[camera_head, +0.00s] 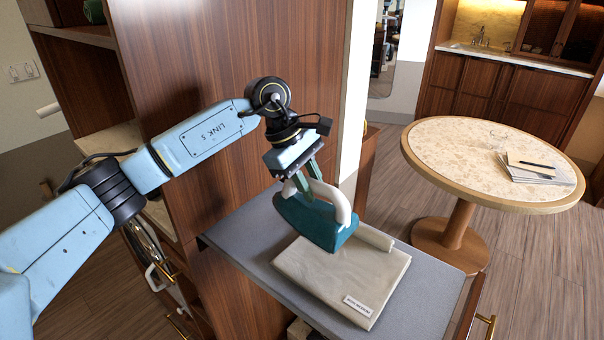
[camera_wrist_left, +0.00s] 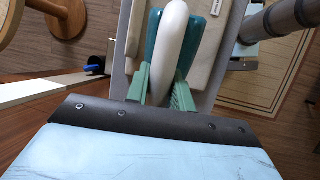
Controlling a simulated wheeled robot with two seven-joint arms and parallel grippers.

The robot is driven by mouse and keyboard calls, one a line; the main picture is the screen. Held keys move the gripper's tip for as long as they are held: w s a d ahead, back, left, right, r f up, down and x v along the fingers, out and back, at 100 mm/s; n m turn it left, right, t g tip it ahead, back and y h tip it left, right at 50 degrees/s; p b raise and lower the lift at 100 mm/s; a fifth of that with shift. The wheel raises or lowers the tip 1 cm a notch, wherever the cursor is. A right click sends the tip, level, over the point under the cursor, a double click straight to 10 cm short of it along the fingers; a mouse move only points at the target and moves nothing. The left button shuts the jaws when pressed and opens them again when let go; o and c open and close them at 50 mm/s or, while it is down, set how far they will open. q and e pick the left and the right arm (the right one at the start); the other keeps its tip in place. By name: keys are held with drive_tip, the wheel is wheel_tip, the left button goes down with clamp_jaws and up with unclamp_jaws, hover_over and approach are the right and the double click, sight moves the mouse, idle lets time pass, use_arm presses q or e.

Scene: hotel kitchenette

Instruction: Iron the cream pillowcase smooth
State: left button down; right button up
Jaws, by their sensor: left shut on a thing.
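The cream pillowcase (camera_head: 335,279) lies folded on the grey pull-out board (camera_head: 236,231), with a small printed label near its front right corner and a rolled or folded ridge along its back right edge. It also shows in part in the left wrist view (camera_wrist_left: 207,30). My left gripper (camera_head: 304,184) is shut on the white handle of the teal iron (camera_head: 312,222). The iron is over the back left part of the pillowcase; I cannot tell whether it touches the cloth. In the left wrist view the green fingers flank the handle (camera_wrist_left: 168,50). My right gripper is not in view.
A tall wooden cabinet (camera_head: 200,70) stands directly behind and left of the board. A round table (camera_head: 440,142) with papers (camera_head: 538,168) stands at the right, apart from the board. A counter with a sink (camera_head: 480,46) is at the back right. Wooden floor lies between.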

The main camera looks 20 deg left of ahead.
use_arm(q)
drive_tip(key=shift+r+p, duration=0.6)
drive_tip(key=shift+r, duration=1)
